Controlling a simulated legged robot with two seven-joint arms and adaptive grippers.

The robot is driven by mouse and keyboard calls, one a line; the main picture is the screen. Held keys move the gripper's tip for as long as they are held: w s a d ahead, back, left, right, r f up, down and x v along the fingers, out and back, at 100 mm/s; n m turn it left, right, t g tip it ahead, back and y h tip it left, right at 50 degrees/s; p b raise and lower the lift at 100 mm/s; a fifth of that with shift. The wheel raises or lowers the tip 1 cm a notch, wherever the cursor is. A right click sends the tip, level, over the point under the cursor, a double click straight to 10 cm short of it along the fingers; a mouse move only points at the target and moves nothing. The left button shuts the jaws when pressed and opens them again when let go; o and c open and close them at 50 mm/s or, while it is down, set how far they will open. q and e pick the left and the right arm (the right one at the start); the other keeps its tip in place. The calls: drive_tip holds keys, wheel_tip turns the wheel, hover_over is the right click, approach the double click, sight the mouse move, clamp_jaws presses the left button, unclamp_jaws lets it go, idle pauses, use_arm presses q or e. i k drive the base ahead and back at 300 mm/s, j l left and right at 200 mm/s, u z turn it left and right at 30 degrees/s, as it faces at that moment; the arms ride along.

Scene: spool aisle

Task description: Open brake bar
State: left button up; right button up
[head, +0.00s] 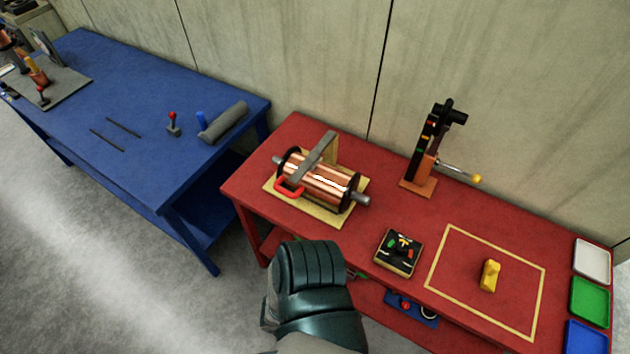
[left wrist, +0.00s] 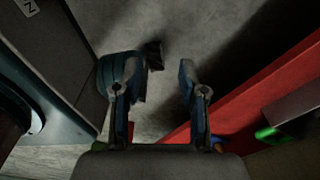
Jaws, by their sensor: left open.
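The brake bar (head: 314,160) is a grey bar lying across the top of a copper-wound spool (head: 325,184) on the red table. A red loop handle (head: 289,189) is at the bar's near end, at the spool's front left. The bar looks lowered over the spool; whether it touches the copper I cannot tell. My left gripper (left wrist: 158,85) shows in the left wrist view, open and empty above the grey floor, beside the red table's edge. It is apart from the brake bar, which that view does not show. My right gripper is not in view.
The red table (head: 385,210) also holds a black lever stand (head: 432,145), a small dark box (head: 398,252), a yellow block (head: 490,275) and coloured trays (head: 590,300). A blue table (head: 130,95) stands left, across a gap. A wall is behind.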

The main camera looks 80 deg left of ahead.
sight(313, 159)
drive_tip(key=u, duration=3)
